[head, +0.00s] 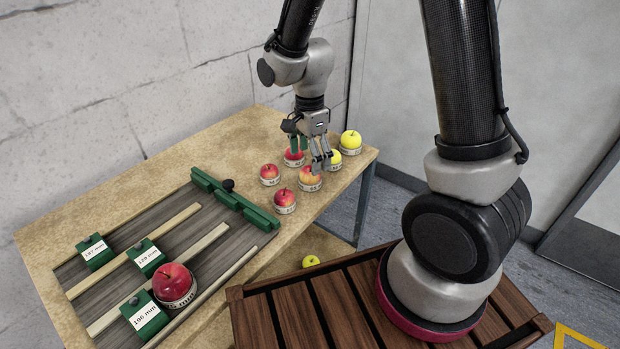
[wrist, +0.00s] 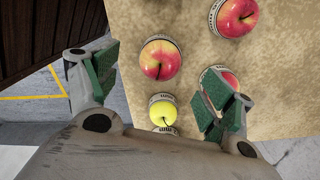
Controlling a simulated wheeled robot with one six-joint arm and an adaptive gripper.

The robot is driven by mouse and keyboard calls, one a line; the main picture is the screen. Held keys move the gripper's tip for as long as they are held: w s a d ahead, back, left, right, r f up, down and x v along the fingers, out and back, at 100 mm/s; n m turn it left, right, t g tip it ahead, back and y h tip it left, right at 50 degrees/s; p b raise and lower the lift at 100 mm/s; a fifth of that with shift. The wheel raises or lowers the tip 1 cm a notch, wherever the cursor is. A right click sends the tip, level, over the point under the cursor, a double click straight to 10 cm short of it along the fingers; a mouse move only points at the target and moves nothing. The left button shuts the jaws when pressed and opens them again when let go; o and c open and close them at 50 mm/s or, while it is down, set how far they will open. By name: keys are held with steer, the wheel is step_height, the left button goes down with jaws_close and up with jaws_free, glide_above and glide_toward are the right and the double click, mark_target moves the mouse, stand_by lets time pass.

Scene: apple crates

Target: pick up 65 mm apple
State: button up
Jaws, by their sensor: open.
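Several small apples with printed size bands stand at the far right end of the table; I cannot read which band says 65 mm. An orange-red apple (head: 310,178) stands beside my gripper (head: 308,150), with a red apple (head: 294,157) just behind the fingers and a yellow apple (head: 334,160) to the right. In the wrist view my gripper (wrist: 158,82) is open and empty above the apples. The orange-red apple (wrist: 160,60) and the yellow apple (wrist: 163,112) show between its fingers. The right finger partly covers a red apple (wrist: 229,80).
Other apples nearby are a yellow one (head: 350,141) and red ones (head: 270,174) (head: 285,200). A grey board with wooden rails and green labelled blocks (head: 146,257) holds a large red apple (head: 172,278). A yellow apple (head: 311,261) lies lower, beside the slatted wooden crate (head: 290,315).

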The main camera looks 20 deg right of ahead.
mark_target(310, 169)
step_height(310, 169, down, 6)
steer(key=shift+w+d+f, duration=0.1)
steer(key=shift+f, duration=0.1)
steer(key=c, duration=1.1)
